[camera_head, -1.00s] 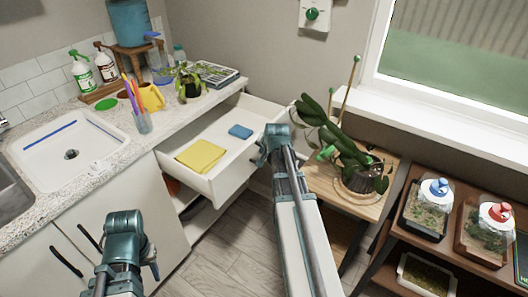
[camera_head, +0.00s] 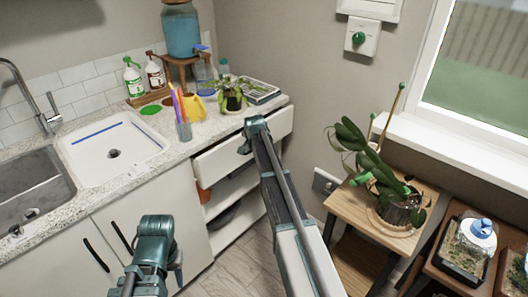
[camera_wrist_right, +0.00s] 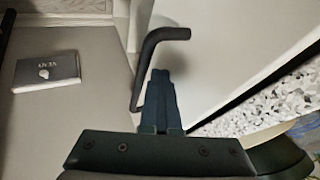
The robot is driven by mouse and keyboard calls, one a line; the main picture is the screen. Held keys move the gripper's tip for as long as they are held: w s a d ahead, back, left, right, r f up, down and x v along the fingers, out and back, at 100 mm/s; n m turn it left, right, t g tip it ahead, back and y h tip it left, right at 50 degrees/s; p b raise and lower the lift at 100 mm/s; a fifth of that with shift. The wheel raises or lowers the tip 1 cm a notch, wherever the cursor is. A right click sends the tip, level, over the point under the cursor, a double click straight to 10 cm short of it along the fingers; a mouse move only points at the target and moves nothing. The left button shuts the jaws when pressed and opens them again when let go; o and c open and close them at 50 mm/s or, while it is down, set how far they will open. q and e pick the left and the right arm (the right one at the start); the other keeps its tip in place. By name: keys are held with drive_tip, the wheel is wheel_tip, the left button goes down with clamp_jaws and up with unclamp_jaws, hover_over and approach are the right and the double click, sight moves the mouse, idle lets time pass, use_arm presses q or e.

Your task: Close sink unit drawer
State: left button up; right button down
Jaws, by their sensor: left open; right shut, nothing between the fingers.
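The sink unit drawer (camera_head: 215,163) is a white front under the speckled countertop, to the right of the sink. Its inside does not show, and I cannot tell whether it is fully flush. My right gripper (camera_head: 256,123) is shut and empty, up against the drawer front by its dark handle (camera_head: 244,148). In the right wrist view, the shut fingers (camera_wrist_right: 160,88) lie beside the bent black handle (camera_wrist_right: 160,42) on the white front (camera_wrist_right: 225,50); contact is unclear. My left gripper (camera_head: 157,232) is open and empty, in front of the lower cabinet doors.
Open shelves (camera_head: 232,190) with pots lie below the drawer. A wooden stand (camera_head: 353,208) with a potted plant (camera_head: 375,170) is to the right. Some floor (camera_head: 240,262) is clear between my arms.

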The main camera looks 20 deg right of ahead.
sight(244, 140)
drive_tip(key=w, duration=0.1)
drive_tip(key=w+a, duration=0.1)
drive_tip(key=w, duration=0.2)
drive_tip(key=shift+w+a, duration=0.1)
drive_tip(key=shift+a, duration=0.25)
drive_tip(key=shift+w+a, duration=0.1)
drive_tip(key=shift+w, duration=0.15)
drive_tip(key=shift+r, duration=0.1)
use_arm(q)
drive_tip(key=shift+r, duration=0.1)
